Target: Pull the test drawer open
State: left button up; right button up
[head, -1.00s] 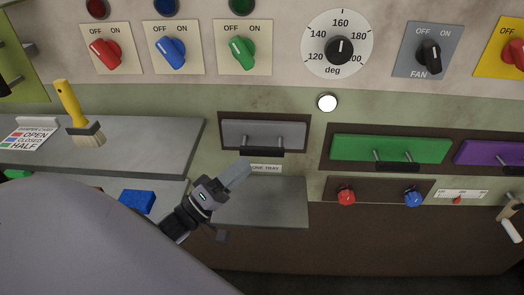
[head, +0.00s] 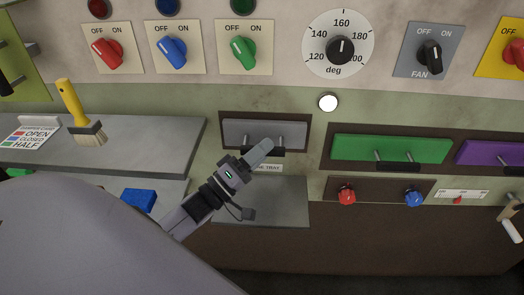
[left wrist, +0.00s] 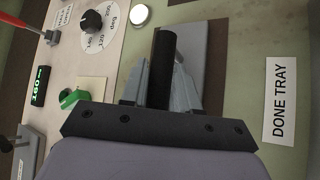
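The grey drawer (head: 240,131) in the middle of the panel is closed, with its face set in a dark frame. I cannot read the name test on it. Its dark bar handle (left wrist: 163,60) stands out on metal posts. My left gripper (head: 262,150) is at this handle and covers part of it in the head view. In the left wrist view the bar lies between my two fingers (left wrist: 160,88), which stand open close on either side of it. Whether they touch it is unclear. My right gripper is in neither view.
A DONE TRAY label (left wrist: 278,100) sits below the drawer, above a grey tray shelf (head: 285,205). A green drawer (head: 350,149) and a purple drawer (head: 490,152) are to the right. A brush (head: 78,115) and a blue block (head: 139,199) lie left.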

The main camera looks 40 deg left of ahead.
pick_arm(q)
jog(key=shift+s+d+p, duration=0.2)
jog(key=shift+s+p, duration=0.15)
grip_shut()
jog(key=s+d+p, duration=0.3)
jog(key=s+d, duration=0.1)
jog(key=s, duration=0.3)
jog(key=s+d+p, duration=0.4)
jog(key=s+d, duration=0.1)
jog(key=s, duration=0.3)
jog(key=shift+s+d, duration=0.25)
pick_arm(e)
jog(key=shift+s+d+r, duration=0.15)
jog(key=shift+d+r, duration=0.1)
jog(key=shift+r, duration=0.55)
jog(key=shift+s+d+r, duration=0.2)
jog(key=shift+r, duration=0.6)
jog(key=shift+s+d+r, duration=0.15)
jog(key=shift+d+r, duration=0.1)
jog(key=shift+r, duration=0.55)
pick_arm(q)
jog(key=o, duration=0.9)
grip_release()
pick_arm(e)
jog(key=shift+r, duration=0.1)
